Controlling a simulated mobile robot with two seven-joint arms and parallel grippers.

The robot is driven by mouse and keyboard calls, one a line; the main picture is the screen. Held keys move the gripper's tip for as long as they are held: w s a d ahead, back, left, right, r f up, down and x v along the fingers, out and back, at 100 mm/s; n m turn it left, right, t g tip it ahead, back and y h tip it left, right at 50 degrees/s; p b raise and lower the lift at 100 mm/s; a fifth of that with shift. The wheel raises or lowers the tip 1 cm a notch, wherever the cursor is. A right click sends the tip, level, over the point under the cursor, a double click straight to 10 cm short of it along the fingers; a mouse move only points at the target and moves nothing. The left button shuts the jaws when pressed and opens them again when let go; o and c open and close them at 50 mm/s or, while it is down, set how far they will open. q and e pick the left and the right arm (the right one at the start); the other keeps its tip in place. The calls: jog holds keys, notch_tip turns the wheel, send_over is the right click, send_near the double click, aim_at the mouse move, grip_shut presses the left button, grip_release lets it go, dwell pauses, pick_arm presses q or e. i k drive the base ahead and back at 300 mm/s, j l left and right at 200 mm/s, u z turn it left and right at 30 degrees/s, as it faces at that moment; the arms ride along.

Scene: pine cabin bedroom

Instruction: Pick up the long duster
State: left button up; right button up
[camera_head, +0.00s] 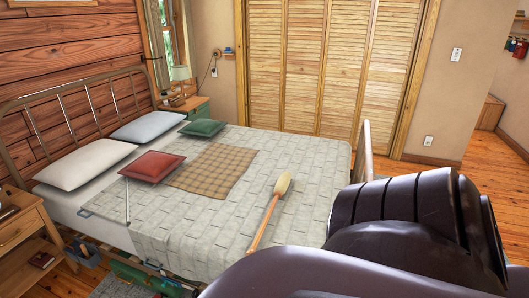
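A long-handled duster (266,220) with a pale, cream-coloured head and a wooden handle lies on the grey-white bed cover (200,228), toward the foot of the bed. Its head points away from me and its handle end points toward me. Nothing holds it. A dark link of my own arm fills the lower right, to the right of the duster. No fingers of either gripper show, so I cannot see how the grippers stand relative to the duster.
On the bed lie a red cushion (152,166), a green cushion (203,127), white pillows (85,163), a brown checked blanket (212,169) and a thin pale rod (127,200). A wooden nightstand (22,238) stands at left. Wooden floor (437,181) is open at right.

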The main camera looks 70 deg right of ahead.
aim_at(283, 183)
jog(key=i+z, duration=0.55)
jog(key=z, duration=0.15)
jog(key=i+z, duration=0.25)
jog(key=z, duration=0.15)
jog(key=i+l+z, duration=0.1)
jog(key=i+z, duration=0.6)
jog(key=z, duration=0.2)
